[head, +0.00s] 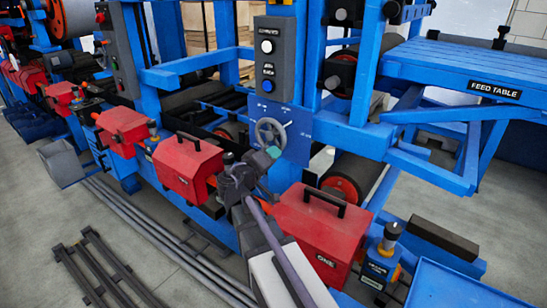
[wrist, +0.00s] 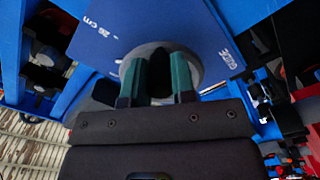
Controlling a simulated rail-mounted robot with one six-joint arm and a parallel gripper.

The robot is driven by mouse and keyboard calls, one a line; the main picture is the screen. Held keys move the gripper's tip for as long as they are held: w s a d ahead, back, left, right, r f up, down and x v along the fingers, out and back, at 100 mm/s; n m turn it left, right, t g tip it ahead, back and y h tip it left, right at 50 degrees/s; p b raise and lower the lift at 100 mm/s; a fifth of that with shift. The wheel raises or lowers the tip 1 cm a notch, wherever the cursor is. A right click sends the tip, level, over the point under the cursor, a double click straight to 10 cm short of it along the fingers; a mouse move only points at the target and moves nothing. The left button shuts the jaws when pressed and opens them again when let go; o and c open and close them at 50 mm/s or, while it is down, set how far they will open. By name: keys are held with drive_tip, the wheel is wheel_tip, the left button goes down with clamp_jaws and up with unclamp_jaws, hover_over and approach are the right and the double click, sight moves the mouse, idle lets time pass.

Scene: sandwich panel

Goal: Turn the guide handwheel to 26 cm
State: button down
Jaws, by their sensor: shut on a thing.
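The blue plate (wrist: 150,22) there carries the word GUIDE at right and a "26 cm" mark at upper left. I cannot make out a pointer on the wheel.
A red box labelled ONE (head: 318,235) stands just right of my arm. Another red box (head: 187,168) is to the left. The button box (head: 270,60) is above the wheel. The blue feed table (head: 455,70) is at right. Blue frame posts surround the plate.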

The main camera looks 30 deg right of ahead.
drive_tip(key=shift+w+a+f+m+b, duration=0.25)
drive_tip(key=shift+w+m, duration=0.15)
drive_tip(key=shift+m, duration=0.6)
drive_tip(key=shift+w+a+f+m+b, duration=0.1)
drive_tip(key=shift+w+f+m+b, duration=0.2)
drive_tip(key=shift+m, duration=0.7)
drive_tip(key=shift+w+a+f+m+b, duration=0.15)
drive_tip(key=shift+w+m, duration=0.3)
drive_tip(key=shift+m, duration=0.55)
drive_tip(key=c, duration=0.9)
unclamp_jaws()
drive_tip(key=shift+c, duration=0.2)
drive_tip(key=shift+a, duration=0.1)
drive_tip(key=v, duration=1)
drive_tip(key=shift+s+a, duration=0.2)
drive_tip(key=shift+a, duration=0.15)
